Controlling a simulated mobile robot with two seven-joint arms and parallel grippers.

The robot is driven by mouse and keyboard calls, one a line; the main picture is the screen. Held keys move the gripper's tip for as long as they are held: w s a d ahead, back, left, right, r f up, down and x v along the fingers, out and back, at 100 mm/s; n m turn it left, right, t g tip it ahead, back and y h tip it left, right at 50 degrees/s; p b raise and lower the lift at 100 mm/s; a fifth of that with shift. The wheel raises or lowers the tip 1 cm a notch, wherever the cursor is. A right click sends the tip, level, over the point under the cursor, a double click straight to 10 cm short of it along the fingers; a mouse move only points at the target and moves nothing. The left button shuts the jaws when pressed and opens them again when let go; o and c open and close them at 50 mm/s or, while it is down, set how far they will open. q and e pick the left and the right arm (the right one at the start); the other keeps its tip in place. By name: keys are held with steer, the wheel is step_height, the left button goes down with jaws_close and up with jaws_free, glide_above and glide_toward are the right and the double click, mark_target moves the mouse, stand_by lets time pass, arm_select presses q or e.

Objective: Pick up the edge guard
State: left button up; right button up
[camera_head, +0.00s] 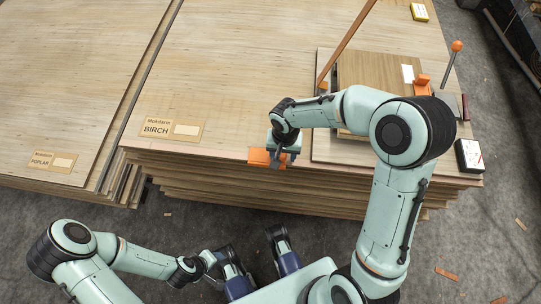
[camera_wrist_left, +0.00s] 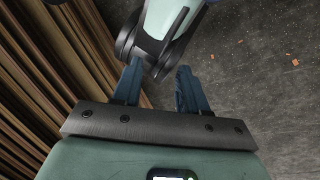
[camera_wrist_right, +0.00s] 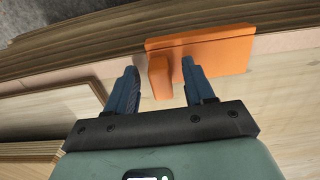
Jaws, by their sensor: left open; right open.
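The edge guard (camera_head: 259,157) is an orange angled piece at the front edge of the birch stack (camera_head: 230,80). In the right wrist view its flat plate (camera_wrist_right: 222,52) lies along the stack edge, and an upright orange fin (camera_wrist_right: 160,78) sticks up towards me. My right gripper (camera_head: 278,160) is open over the guard, its fingers on either side of the fin. I cannot tell whether they touch it. The gripper covers part of the guard in the head view. My left gripper (camera_wrist_left: 160,70) is open and empty, low in front of the stacks.
A poplar stack (camera_head: 60,70) stands to the left across a narrow gap. A smaller sheet pile (camera_head: 375,70) lies on the birch stack's right side, with another orange piece (camera_head: 422,86) and an orange-knobbed rod (camera_head: 457,46) nearby. Wood scraps dot the grey floor (camera_head: 490,220).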

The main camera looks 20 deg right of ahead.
steer(key=shift+f, duration=0.1)
jaws_close()
